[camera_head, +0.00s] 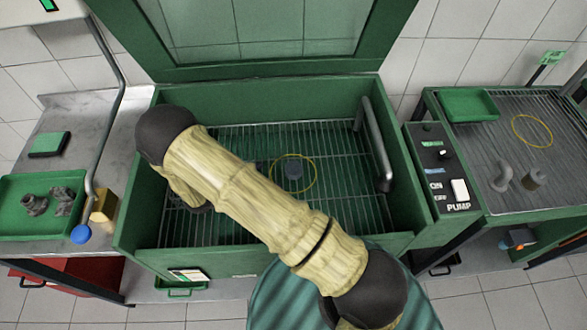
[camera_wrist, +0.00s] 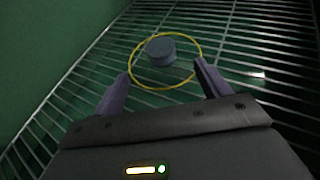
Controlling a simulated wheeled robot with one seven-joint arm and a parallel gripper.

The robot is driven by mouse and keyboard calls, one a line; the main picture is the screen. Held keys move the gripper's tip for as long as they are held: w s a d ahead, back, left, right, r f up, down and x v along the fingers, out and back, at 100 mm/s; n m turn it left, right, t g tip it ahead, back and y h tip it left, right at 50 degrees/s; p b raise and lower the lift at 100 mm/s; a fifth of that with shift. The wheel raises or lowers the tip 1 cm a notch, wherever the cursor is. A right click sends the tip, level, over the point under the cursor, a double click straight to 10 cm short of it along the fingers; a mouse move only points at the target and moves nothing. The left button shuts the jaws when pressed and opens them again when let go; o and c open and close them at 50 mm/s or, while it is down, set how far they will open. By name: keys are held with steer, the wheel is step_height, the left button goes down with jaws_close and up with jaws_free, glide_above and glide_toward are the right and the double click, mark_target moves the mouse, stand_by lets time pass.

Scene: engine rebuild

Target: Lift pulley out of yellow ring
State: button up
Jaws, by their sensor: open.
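The pulley (camera_head: 293,171) is a small grey-blue round piece on the wire rack inside the green wash tank. A thin yellow ring (camera_head: 314,180) lies around it on the rack. In the wrist view the pulley (camera_wrist: 160,49) sits inside the yellow ring (camera_wrist: 201,48), ahead of my fingers. My gripper (camera_wrist: 160,85) is open and empty, its two purple fingers apart on either side near the ring's close edge. In the head view my arm hides the gripper.
The tank's green walls (camera_head: 270,90) enclose the rack, with a grey pipe (camera_head: 375,145) along the right side. A second yellow ring (camera_head: 532,117) lies on the right-hand grate. A green tray (camera_head: 14,222) with grey parts stands on the left bench. Rack around the ring is clear.

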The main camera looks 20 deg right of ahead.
mark_target(293, 168)
steer(key=x, duration=0.6)
steer(key=shift+p, duration=0.35)
steer(key=p+x, duration=0.1)
steer(key=x, duration=0.4)
steer(key=shift+w+d+f, duration=0.15)
steer(key=shift+w+d, duration=0.05)
steer(key=shift+d, duration=0.15)
steer(key=shift+c, duration=0.3)
steer(key=c, duration=1.3)
step_height(293, 168, up, 10)
steer(key=shift+b, duration=0.5)
